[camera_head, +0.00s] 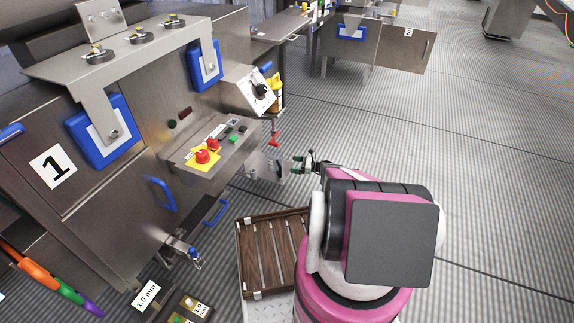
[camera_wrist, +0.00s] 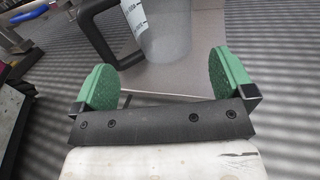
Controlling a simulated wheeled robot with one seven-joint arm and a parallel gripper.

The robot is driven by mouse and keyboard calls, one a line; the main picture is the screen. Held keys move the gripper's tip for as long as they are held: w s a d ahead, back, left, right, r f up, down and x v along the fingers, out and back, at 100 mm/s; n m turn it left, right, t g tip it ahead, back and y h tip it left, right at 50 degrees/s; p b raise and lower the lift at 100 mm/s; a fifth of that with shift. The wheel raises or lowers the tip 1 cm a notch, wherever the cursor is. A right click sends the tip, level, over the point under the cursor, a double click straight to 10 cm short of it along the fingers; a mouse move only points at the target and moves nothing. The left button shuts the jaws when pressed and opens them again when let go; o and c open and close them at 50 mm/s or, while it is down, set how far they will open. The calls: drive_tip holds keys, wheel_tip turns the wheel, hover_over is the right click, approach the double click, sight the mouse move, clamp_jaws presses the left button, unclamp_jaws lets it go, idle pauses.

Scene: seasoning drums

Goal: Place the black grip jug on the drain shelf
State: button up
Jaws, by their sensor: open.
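The black grip jug (camera_wrist: 170,35) is a clear grey vessel with a pale marking and a large black handle (camera_wrist: 88,35) on its left in the wrist view. Its top is cut off by the picture edge. In the head view the jug (camera_head: 262,168) shows as a see-through shape beside the control box. My gripper (camera_head: 302,163) is open, with green round pads well apart and nothing between them. In the wrist view my gripper (camera_wrist: 165,88) faces the jug, which lies beyond the pads. I cannot tell which surface is the drain shelf.
The steel machine marked 1 (camera_head: 52,166) with its control box (camera_head: 212,142) stands on the left. A slatted wooden rack (camera_head: 243,262) lies beside my arm. A steel table (camera_head: 285,25) is at the back. The striped floor on the right (camera_head: 490,150) is clear.

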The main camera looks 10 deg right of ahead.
drive_tip(key=s+a+r+n+g+h, duration=0.35)
drive_tip(key=s+a+r+n, duration=0.2)
drive_tip(key=s+r, duration=0.35)
drive_tip(key=s+a+r+n+g+h, duration=0.3)
drive_tip(key=s+a+r+n+g, duration=0.25)
drive_tip(key=r, duration=0.45)
drive_tip(key=s+r+n+t+h, duration=0.2)
drive_tip(key=s+r+n+h, duration=0.8)
drive_tip(key=s+r, duration=0.8)
drive_tip(key=shift+s+d+r+n+t, duration=0.3)
drive_tip(key=shift+r+n+t, duration=0.1)
drive_tip(key=shift+n, duration=0.4)
drive_tip(key=shift+c, duration=0.3)
